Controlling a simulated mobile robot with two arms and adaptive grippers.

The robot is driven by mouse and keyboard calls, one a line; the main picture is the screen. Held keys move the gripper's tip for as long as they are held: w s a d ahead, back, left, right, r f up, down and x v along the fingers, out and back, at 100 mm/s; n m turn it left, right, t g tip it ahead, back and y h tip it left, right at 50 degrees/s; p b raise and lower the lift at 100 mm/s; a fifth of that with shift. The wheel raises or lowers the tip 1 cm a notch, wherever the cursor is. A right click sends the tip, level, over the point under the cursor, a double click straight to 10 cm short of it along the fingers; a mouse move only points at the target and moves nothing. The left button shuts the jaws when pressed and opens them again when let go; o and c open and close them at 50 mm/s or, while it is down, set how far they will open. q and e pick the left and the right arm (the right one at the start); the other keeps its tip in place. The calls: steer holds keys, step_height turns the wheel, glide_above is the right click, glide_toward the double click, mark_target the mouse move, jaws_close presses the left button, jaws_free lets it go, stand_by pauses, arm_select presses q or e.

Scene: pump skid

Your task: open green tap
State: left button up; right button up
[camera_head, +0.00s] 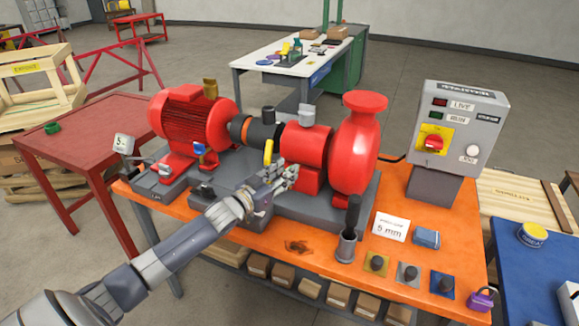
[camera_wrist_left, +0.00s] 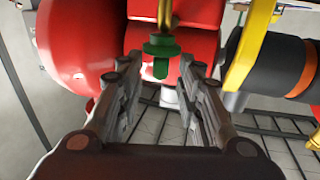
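The green tap (camera_wrist_left: 161,56) shows in the left wrist view, with a round flange and a short handle pointing toward me. It is in front of the red pump body. I cannot make it out in the head view, where my gripper covers that spot. My right gripper is not in view.
A yellow curved part (camera_head: 268,152) stands beside the gripper, near the black coupling (camera_wrist_left: 288,66). A blue tap (camera_head: 199,150) is by the red motor (camera_head: 193,117). A control box (camera_head: 457,122) and a black-handled tool in a holder (camera_head: 348,230) stand to the right on the orange bench (camera_head: 290,240).

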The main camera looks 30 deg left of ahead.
arm_select(q)
steer(key=shift+w+d, duration=0.15)
steer(key=shift+w, duration=1.2)
steer(key=shift+c, duration=0.5)
jaws_close()
